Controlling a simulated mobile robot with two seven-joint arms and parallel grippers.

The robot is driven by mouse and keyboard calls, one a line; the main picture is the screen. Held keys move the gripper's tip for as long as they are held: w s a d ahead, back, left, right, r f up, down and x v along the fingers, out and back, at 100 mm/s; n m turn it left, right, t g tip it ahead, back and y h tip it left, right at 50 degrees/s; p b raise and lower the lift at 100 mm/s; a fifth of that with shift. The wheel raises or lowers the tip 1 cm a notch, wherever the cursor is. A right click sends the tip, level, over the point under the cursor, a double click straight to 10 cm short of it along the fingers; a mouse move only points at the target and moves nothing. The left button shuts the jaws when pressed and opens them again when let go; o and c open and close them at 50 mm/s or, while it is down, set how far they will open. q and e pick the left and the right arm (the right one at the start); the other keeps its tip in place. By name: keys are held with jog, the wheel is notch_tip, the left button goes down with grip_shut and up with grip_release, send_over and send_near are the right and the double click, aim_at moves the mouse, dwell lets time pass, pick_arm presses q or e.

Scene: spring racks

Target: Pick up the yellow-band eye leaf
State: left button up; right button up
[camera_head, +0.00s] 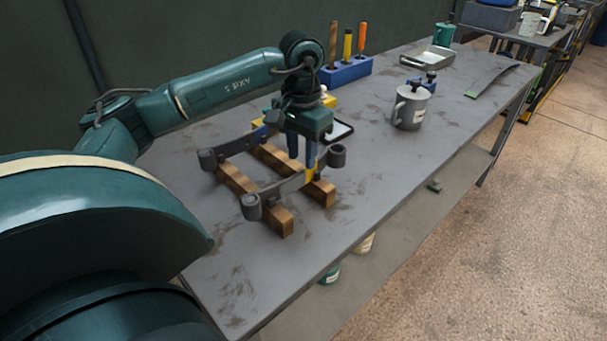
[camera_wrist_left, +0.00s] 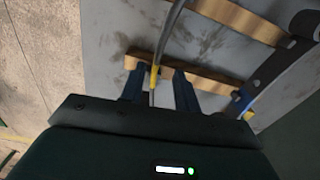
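The yellow-band eye leaf (camera_head: 283,188) is a dark curved strip with a rolled eye at each end, lying across two wooden bars (camera_head: 232,178). Its yellow band (camera_head: 311,175) is near the right-hand eye in the head view. My left gripper (camera_head: 302,163) points down over the leaf by the band. In the left wrist view its two blue fingers (camera_wrist_left: 158,78) stand apart on either side of the leaf (camera_wrist_left: 172,35), with gaps showing. The yellow band (camera_wrist_left: 154,76) is between them. A blue-band leaf (camera_head: 236,144) lies behind on the same bars, partly hidden by my arm. My right gripper is not in view.
A grey mug (camera_head: 410,108) stands to the right. A blue holder (camera_head: 346,71) with upright tools is behind. The table's near end is clear.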

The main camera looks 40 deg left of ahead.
aim_at(299, 178)
pick_arm(q)
jog(key=f, duration=0.5)
jog(key=shift+w+d, duration=0.2)
jog(key=shift+w, duration=0.1)
jog(key=shift+c, duration=0.5)
jog(key=shift+r, duration=0.1)
grip_shut()
jog(key=shift+r, duration=0.1)
